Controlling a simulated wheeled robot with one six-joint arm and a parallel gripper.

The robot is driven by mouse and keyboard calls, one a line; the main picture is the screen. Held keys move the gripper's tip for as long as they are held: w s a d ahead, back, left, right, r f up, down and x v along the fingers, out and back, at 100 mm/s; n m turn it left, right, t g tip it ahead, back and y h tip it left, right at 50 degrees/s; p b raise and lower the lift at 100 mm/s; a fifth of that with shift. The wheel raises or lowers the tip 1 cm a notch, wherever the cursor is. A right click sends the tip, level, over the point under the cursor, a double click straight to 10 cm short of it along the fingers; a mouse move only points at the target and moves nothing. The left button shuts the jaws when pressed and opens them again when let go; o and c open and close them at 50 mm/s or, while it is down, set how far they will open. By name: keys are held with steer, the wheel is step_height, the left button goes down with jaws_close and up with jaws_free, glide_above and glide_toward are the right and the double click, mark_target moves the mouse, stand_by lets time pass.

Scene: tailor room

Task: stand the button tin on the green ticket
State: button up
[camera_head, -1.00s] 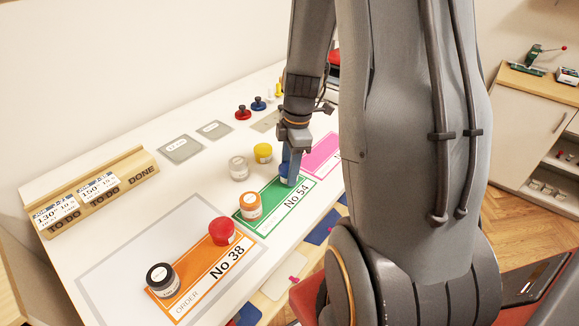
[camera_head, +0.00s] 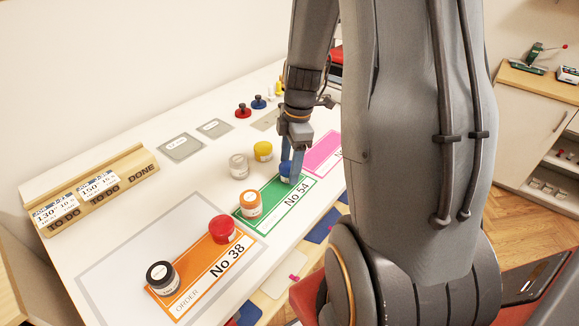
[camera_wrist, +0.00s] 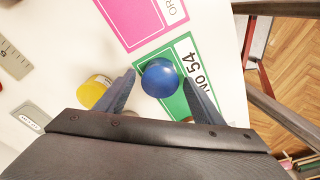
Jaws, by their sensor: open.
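The green ticket (camera_head: 272,198), marked No 54, lies flat on the white table. A blue-lidded tin (camera_head: 286,170) stands on its far end, and an orange-lidded tin (camera_head: 251,204) stands on its near end. I cannot read which tin is the button tin. My gripper (camera_head: 292,164) is open over the blue-lidded tin. In the wrist view the open fingers (camera_wrist: 160,84) are on either side of the round blue lid (camera_wrist: 158,74), with the green ticket (camera_wrist: 182,50) under it. The tin's body is mostly hidden there.
A yellow-lidded tin (camera_head: 263,151) and a pale-lidded tin (camera_head: 239,166) stand close left of the green ticket. A red-lidded tin (camera_head: 222,229) and a black-lidded tin (camera_head: 162,278) stand on the orange ticket (camera_head: 208,265). A pink ticket (camera_head: 322,152) lies beyond.

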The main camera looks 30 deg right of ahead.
step_height(320, 180, up, 11)
steer(key=d+b, duration=0.1)
steer(key=b, duration=0.1)
steer(key=shift+s+d, duration=0.15)
steer(key=shift+s, duration=0.05)
steer(key=shift+f, duration=0.1)
stand_by(0.4)
